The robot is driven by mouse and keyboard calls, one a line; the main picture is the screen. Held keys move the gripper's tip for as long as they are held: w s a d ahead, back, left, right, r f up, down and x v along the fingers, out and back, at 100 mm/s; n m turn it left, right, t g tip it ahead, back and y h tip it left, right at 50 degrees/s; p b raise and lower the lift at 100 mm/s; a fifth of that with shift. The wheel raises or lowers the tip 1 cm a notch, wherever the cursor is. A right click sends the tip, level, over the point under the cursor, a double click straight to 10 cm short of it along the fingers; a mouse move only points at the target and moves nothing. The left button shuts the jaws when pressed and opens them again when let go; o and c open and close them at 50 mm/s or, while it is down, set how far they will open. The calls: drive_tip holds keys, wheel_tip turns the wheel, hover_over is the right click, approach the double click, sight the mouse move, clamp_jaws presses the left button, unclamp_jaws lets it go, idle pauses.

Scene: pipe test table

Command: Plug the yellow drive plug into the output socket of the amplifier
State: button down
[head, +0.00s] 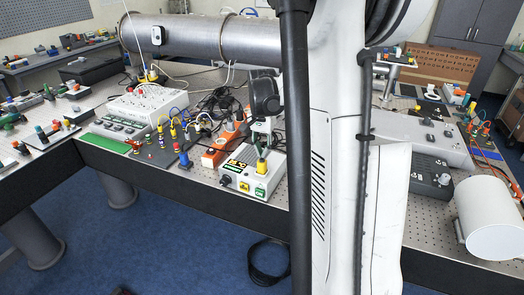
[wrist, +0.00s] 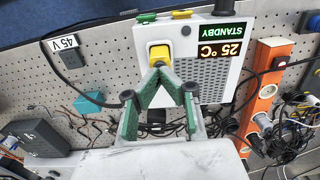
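The amplifier is a white box (head: 252,176) with a perforated face near the table's front edge, left of my arm in the head view. It also shows in the wrist view (wrist: 205,75), with a lit display reading STANDBY and 25 °C upside down. The yellow drive plug (head: 262,167) stands at the amplifier's top face; in the wrist view it is a yellow block (wrist: 159,51) against that face. My gripper (wrist: 158,67) has green fingers that converge at the plug and appear shut on it. The output socket is hidden by the plug, so I cannot tell how deep it sits.
An orange power strip (wrist: 262,95) and tangled black cables lie beside the amplifier. A black box labelled 45 V (wrist: 68,50) and a teal block (wrist: 88,101) are at the left in the wrist view. A large metal pipe (head: 200,38) runs behind.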

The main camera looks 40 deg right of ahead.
drive_tip(key=shift+f+b, duration=1)
drive_tip(key=shift+f, duration=0.25)
drive_tip(key=shift+r, duration=0.15)
idle(0.7)
drive_tip(key=shift+r+p, duration=1.75)
drive_tip(key=shift+r, duration=1.7)
drive_tip(key=s+a+r+n+t+b, duration=0.2)
drive_tip(key=a+n+b, duration=0.2)
drive_tip(key=a, duration=0.7)
drive_tip(key=s+a+f+n+t+b, duration=0.2)
drive_tip(key=s+a, duration=0.4)
drive_tip(key=a, duration=0.4)
drive_tip(key=s+a+f+n+t+b, duration=0.3)
drive_tip(key=s+a+n+b, duration=0.3)
drive_tip(key=a, duration=0.5)
drive_tip(key=shift+s+f+n, duration=0.7)
drive_tip(key=shift+s+f, duration=0.1)
drive_tip(key=shift+f, duration=0.05)
drive_tip(key=shift+a, duration=0.1)
